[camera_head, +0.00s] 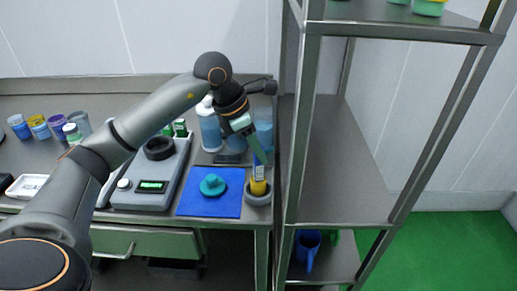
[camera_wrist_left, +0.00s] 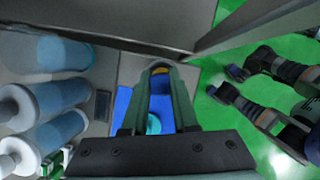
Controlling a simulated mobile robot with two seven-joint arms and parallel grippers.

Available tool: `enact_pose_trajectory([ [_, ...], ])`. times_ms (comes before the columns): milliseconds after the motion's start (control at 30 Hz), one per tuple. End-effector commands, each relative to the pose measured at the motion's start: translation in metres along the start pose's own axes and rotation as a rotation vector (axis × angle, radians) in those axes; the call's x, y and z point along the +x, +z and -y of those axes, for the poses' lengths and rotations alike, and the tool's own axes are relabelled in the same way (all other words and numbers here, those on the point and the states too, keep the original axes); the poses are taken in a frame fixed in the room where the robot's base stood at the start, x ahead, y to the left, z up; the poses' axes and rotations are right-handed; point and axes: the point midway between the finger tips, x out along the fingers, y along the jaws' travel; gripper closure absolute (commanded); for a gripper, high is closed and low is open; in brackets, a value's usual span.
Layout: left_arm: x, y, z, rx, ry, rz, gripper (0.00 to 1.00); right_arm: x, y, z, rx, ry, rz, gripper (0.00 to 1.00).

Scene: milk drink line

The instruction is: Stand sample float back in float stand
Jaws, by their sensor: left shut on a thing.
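The sample float (camera_head: 259,187) is a yellow body with a pale label at its upper part. It is upright at the grey round float stand (camera_head: 258,199), at the right end of the table. Its lower end is within the stand's rim; whether it touches the bottom is hidden. My left gripper (camera_head: 260,163) is shut on the float's upper part from above. In the left wrist view, yellow of the float shows between the fingertips, with the stand's rim around it. My right gripper is not in view.
A blue mat (camera_head: 205,206) with a teal lidded piece (camera_head: 212,185) lies left of the stand. A scale (camera_head: 152,186) stands farther left. Large bottles (camera_head: 209,128) are behind. A metal shelf post (camera_head: 293,170) rises close to the right.

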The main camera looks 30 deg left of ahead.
Motion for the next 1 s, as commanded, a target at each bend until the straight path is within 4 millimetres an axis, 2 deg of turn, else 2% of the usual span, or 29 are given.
enact_pose_trajectory([
  [467,0.000,0.000,0.000,0.000,0.001,0.001,1.00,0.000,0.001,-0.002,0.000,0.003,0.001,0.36],
  [1000,0.010,-0.004,0.000,0.000,0.001,0.000,1.00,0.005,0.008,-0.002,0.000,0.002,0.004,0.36],
])
